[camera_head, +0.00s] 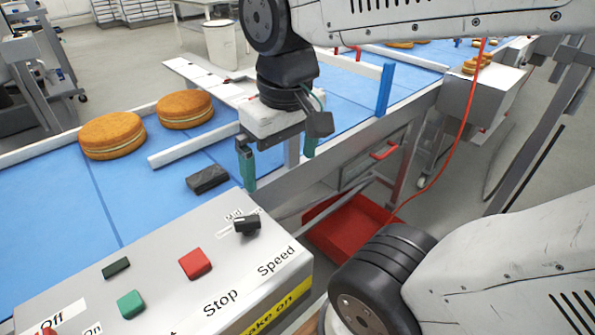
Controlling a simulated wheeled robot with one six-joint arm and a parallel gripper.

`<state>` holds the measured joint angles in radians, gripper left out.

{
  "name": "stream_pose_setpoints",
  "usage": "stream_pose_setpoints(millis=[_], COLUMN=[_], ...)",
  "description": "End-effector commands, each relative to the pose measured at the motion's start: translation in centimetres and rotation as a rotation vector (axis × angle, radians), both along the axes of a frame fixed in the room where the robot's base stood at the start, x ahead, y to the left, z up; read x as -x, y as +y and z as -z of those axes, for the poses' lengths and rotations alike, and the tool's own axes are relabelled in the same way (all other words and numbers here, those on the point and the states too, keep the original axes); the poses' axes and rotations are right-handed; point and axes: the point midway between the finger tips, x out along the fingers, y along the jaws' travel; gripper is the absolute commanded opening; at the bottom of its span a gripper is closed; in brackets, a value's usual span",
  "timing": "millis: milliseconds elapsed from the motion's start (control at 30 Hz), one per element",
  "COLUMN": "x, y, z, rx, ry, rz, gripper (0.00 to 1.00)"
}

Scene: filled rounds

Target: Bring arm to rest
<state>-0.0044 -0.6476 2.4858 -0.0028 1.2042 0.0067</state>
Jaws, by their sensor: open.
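My gripper (279,163) hangs from my arm over the near edge of the blue conveyor, fingers pointing down. Its two green-tipped fingers stand apart, with nothing seen between them. It is above and behind the control box (215,280), close to the speed knob (246,223). My arm reaches in from the right and bends down at the top middle.
Two filled rounds (112,136) (185,109) lie on the blue belt (40,215) at left. A dark block (207,179) lies on the belt near the box. The box has a red button (195,263) and a green button (131,304). A red crate (340,232) stands below the belt.

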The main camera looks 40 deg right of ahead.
Motion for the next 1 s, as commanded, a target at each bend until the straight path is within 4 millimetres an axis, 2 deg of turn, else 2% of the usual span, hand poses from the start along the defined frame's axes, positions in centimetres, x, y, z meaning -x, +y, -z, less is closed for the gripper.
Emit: stream_pose_setpoints(millis=[33,100,233,1000], x=[1.3,2.5,3.4,3.5], y=[-0.1,-0.1,-0.1,-0.1], z=[0.3,0.7,1.1,1.1], rx=[0.000,0.001,0.001,0.001], ry=[-0.009,-0.014,-0.015,-0.015], rz=[0.001,0.001,0.001,0.000], gripper=[1.00,1.00,1.00,1.00])
